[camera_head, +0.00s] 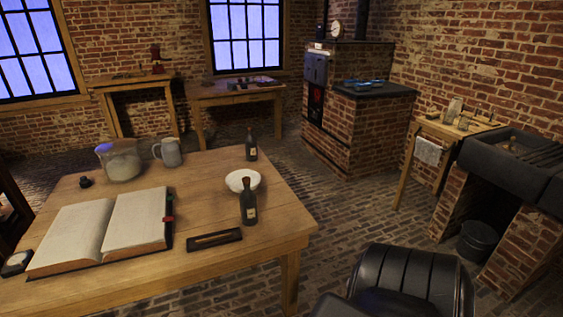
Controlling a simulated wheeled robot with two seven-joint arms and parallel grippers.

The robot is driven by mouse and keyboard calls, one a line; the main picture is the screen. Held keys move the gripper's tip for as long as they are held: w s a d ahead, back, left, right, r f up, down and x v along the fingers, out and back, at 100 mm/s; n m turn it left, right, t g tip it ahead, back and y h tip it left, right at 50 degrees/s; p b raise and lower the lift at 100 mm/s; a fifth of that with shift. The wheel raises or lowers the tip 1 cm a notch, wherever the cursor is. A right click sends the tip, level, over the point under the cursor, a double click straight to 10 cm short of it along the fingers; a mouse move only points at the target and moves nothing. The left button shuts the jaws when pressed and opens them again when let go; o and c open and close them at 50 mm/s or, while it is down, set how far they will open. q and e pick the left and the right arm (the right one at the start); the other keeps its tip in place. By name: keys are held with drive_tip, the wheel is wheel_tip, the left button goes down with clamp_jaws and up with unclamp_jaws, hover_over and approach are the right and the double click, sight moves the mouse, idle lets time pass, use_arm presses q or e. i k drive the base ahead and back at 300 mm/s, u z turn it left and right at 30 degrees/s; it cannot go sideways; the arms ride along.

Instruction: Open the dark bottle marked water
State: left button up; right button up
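Two dark bottles stand upright on the wooden table (274,205). The nearer bottle (249,207) is close to the table's right front part and has a brownish top and a small pale label. The farther bottle (251,146) stands near the back right edge and also has a small label. The labels are too small to read, so I cannot tell which bottle is marked water. Both bottles appear closed. Neither of my grippers is in view.
A white bowl (242,181) stands just behind the nearer bottle. A dark tray (214,240) lies in front of it. A brick stove (370,125) stands behind.

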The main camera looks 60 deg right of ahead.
sight(248, 202)
drive_tip(key=z, duration=0.95)
drive_tip(key=i, duration=0.85)
drive_tip(key=z, duration=0.8)
